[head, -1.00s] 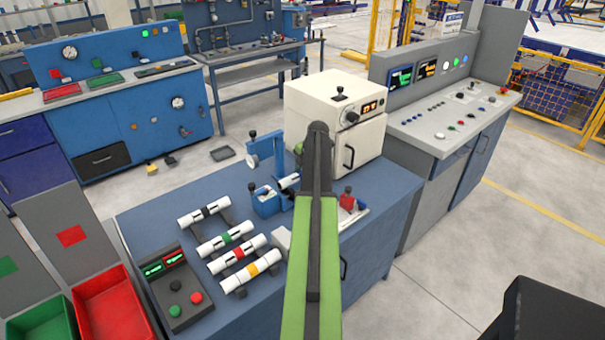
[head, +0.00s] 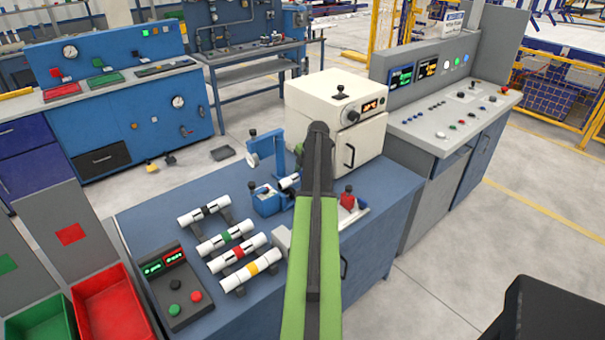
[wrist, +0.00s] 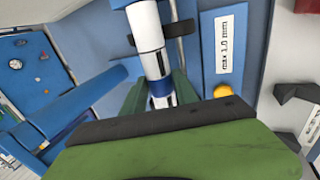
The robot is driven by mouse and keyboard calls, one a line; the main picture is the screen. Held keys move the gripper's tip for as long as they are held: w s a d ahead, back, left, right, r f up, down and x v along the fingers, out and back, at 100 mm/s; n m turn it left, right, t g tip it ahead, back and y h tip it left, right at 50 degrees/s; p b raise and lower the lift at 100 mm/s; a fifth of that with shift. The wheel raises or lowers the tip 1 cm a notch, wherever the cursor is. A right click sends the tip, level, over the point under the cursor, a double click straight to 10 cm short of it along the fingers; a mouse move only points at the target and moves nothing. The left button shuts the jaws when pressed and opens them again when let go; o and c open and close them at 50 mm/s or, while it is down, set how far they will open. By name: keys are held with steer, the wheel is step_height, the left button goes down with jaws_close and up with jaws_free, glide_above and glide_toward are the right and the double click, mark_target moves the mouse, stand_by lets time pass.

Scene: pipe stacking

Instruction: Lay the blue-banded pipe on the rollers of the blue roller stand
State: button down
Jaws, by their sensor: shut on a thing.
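The blue-banded pipe (wrist: 147,27) is white, with its blue band low in the wrist view. My gripper (wrist: 160,96) is shut on it, with green fingers on both sides near the band. In the head view a short white part of the pipe (head: 290,181) shows beside the blue roller stand (head: 266,203), left of my arm. My arm hides the gripper there. In the wrist view a dark bracket and a metal rod lie close to the pipe; I cannot tell whether the pipe touches the rollers.
Several white pipes with black, green, red (head: 238,253) and yellow bands rest on supports at left. A control box (head: 175,285) stands in front. A cream oven (head: 335,115) stands behind, and a red-topped device (head: 348,200) is right of my arm. A tall blue upright (head: 266,150) rises behind the stand.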

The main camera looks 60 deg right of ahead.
steer(key=shift+f, duration=0.1)
steer(key=c, duration=0.9)
jaws_free()
steer(key=shift+o, duration=0.2)
steer(key=p+v, duration=1.6)
steer(key=v, duration=0.1)
steer(key=shift+r, duration=0.2)
steer(key=shift+s+a, duration=0.1)
steer(key=shift+a, duration=0.05)
